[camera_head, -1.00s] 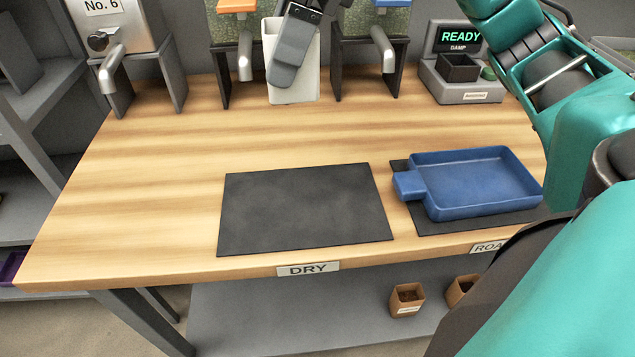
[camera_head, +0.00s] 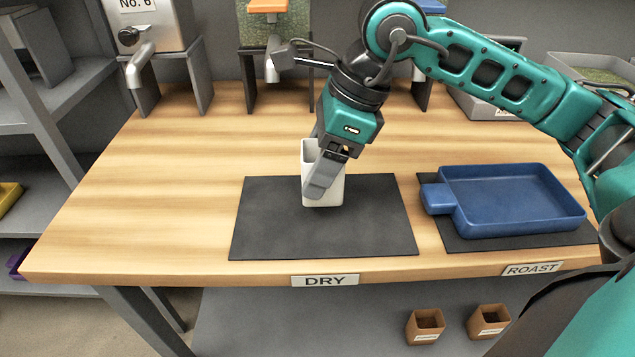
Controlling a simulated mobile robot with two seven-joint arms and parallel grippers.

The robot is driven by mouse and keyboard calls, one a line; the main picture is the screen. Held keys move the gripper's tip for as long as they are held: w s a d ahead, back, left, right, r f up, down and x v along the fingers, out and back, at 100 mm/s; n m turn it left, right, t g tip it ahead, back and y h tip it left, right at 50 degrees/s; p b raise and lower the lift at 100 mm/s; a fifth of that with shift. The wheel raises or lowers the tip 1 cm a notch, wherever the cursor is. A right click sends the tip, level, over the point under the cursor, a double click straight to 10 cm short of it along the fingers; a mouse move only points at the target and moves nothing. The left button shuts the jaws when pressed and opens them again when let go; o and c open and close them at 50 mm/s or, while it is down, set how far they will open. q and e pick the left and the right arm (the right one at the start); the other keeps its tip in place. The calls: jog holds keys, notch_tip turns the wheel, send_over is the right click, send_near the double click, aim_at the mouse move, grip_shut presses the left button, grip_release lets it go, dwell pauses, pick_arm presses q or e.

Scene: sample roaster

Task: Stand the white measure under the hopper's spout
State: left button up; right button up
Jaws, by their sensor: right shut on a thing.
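The white measure (camera_head: 335,188), an upright open-topped cup, is at the back half of the dark mat labelled DRY. I cannot tell whether its base touches the mat or is just above it. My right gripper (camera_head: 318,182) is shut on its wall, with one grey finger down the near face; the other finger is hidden. Hopper spouts stand along the back: one on the steel No. 6 hopper (camera_head: 150,28), and one (camera_head: 272,68) below the orange-marked hopper (camera_head: 268,6). My right arm hides most of the blue-marked hopper and its spout. My left gripper is out of view.
A blue tray (camera_head: 515,200) lies on the dark ROAST mat (camera_head: 455,240) at the right. Two small brown pots (camera_head: 425,325) (camera_head: 488,320) are on the lower shelf. The left of the wooden table (camera_head: 150,190) is clear. Grey shelves (camera_head: 70,100) stand at the left.

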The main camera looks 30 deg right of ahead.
jog(key=shift+f, duration=1.7)
jog(key=shift+f+b, duration=0.1)
jog(key=shift+b, duration=0.2)
jog(key=shift+f, duration=0.15)
jog(key=o, duration=1.1)
jog(key=shift+c, duration=0.2)
jog(key=shift+r, duration=0.2)
